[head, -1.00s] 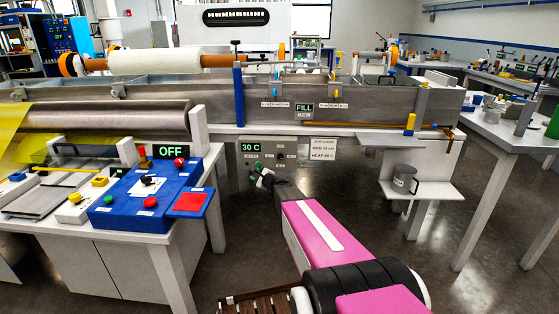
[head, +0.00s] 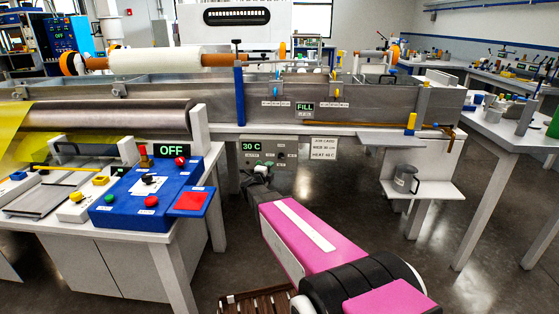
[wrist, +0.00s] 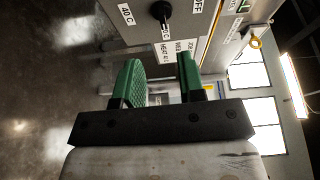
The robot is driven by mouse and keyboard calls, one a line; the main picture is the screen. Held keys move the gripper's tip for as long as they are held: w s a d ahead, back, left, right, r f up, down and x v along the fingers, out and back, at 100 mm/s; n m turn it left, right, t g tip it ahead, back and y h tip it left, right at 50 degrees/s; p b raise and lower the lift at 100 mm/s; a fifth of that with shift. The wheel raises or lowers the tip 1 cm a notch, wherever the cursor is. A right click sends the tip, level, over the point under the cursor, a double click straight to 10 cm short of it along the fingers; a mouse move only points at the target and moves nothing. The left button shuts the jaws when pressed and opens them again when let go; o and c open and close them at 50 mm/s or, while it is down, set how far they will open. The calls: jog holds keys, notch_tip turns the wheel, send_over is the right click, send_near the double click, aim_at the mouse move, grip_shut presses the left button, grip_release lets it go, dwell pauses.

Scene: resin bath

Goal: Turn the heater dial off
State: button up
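The heater panel (head: 270,161) is the grey plate under the bath, and its display (head: 251,147) reads 30 C. The heater dial (wrist: 161,11) is a black knob at the top of the wrist view. Its handle points towards the partly covered 30 C label; a 40 C label (wrist: 126,14) and an OFF label (wrist: 199,5) lie on either side. My gripper (wrist: 160,75) is open, with a gap between its green fingers and nothing in it. The dial lies beyond the fingertips, apart from them. In the head view my gripper (head: 261,170) is small and dark, just in front of the panel's lower left.
A job card (head: 324,148) hangs right of the panel. The steel bath (head: 370,101) runs above it. A blue control box (head: 148,196) with an OFF display stands on the left bench. A shelf with a metal mug (head: 405,179) is at the right.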

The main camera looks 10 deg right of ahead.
aim_at(281, 157)
jog(key=x, duration=1)
jog(key=shift+w+d+r, duration=0.2)
jog(key=shift+d, duration=0.1)
grip_shut()
